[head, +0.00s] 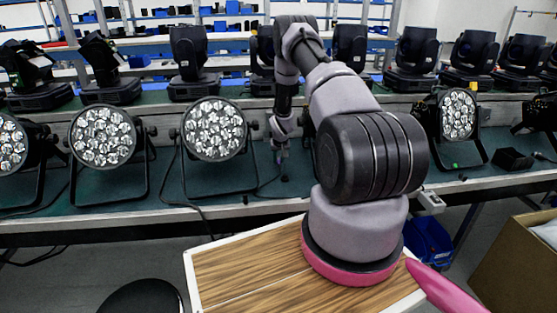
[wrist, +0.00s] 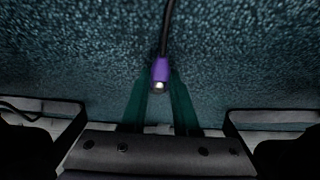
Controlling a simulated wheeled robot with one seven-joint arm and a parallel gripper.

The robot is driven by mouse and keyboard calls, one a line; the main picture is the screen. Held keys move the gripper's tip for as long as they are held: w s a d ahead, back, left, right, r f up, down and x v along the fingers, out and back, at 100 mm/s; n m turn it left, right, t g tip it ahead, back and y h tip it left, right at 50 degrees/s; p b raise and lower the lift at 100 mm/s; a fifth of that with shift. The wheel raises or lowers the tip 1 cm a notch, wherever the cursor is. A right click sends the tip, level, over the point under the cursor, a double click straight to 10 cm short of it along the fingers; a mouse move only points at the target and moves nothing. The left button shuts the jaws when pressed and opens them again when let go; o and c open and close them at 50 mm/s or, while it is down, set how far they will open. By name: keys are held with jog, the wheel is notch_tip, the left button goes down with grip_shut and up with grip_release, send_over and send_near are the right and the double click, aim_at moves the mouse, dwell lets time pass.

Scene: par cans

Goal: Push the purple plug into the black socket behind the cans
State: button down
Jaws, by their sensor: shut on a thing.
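The purple plug (wrist: 160,72) sits between my gripper's fingertips in the wrist view, its silver tip toward the palm and a black cable (wrist: 168,28) running up from its far end. My gripper (wrist: 161,82) is shut on it, above the teal bench top. In the head view my gripper (head: 280,154) is small, low over the bench behind my arm, and the plug cannot be made out. Par cans with round lamp faces stand on the bench: one (head: 214,129) left of my gripper, one (head: 103,136) farther left, one (head: 458,115) to the right. I cannot make out the black socket.
The teal bench (head: 240,178) has some clear surface around my gripper. Black cables (head: 180,180) lie near the cans. Dark moving-head lights (head: 190,62) line the back. A small black box (head: 512,158) lies at the right. A cardboard box (head: 505,255) stands at lower right.

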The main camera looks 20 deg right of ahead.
aim_at(279, 160)
jog(key=shift+r, duration=2.45)
jog(key=w+d+r, duration=0.2)
jog(key=w+r, duration=0.2)
jog(key=w, duration=0.3)
jog(key=w+d+r, duration=0.2)
jog(key=w+r, duration=0.1)
jog(key=w, duration=0.4)
jog(key=shift+w+r, duration=0.25)
jog(key=shift+r, duration=0.15)
jog(key=shift+w+d, duration=0.2)
jog(key=shift+w, duration=0.35)
jog(key=shift+w+d, duration=0.2)
jog(key=shift+w, duration=0.35)
dwell(1.4)
jog(key=c, duration=0.6)
grip_release()
